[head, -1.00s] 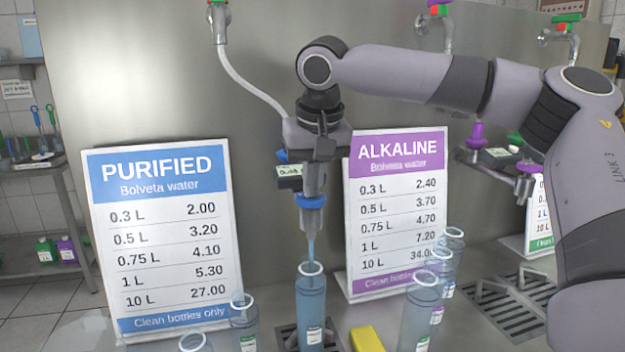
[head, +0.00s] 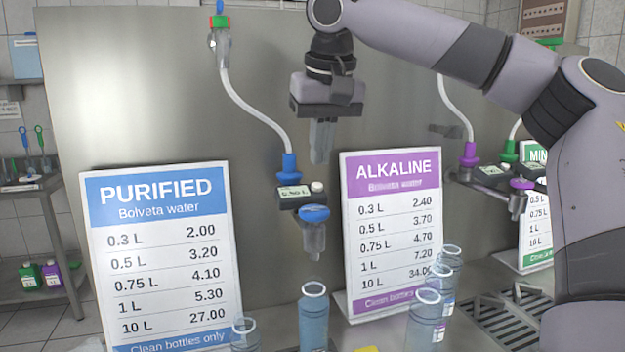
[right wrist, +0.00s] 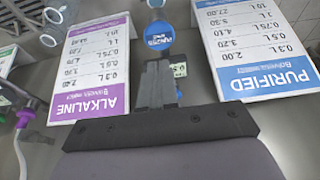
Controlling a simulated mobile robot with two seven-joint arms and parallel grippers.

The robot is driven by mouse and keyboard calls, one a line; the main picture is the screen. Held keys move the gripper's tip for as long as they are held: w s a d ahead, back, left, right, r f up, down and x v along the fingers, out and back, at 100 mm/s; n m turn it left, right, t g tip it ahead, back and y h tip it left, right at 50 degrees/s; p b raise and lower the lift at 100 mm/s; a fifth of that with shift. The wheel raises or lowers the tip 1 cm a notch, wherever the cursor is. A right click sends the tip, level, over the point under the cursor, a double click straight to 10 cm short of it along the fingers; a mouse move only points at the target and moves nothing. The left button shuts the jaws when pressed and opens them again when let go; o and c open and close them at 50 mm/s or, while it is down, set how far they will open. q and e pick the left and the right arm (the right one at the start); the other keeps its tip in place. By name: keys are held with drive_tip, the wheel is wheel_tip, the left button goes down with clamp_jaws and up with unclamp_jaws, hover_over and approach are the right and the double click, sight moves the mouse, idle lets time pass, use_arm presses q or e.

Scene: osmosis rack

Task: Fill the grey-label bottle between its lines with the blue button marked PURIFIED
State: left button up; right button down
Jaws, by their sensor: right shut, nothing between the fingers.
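The bottle (head: 313,318) stands upright under the purified spout (head: 314,242) in the head view. It looks blue-tinted with water, its mouth open. Its label is mostly cut off at the bottom edge, so its colour, the lines and the level against them cannot be read. The blue button (head: 314,213) sits on top of the spout and shows its lettering in the right wrist view (right wrist: 158,35). No stream falls from the spout. My right gripper (head: 321,158) is shut and empty, pointing down above the button and clear of it. My left gripper is out of view.
A small display (head: 294,192) sits beside the button, with a white hose above. The PURIFIED board (head: 160,260) and ALKALINE board (head: 391,230) flank the spout. Several other bottles stand close by, including one at left (head: 245,335) and one at right (head: 425,320).

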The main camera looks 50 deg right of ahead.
drive_tip(key=shift+v, duration=2.1)
drive_tip(key=shift+w, duration=0.1)
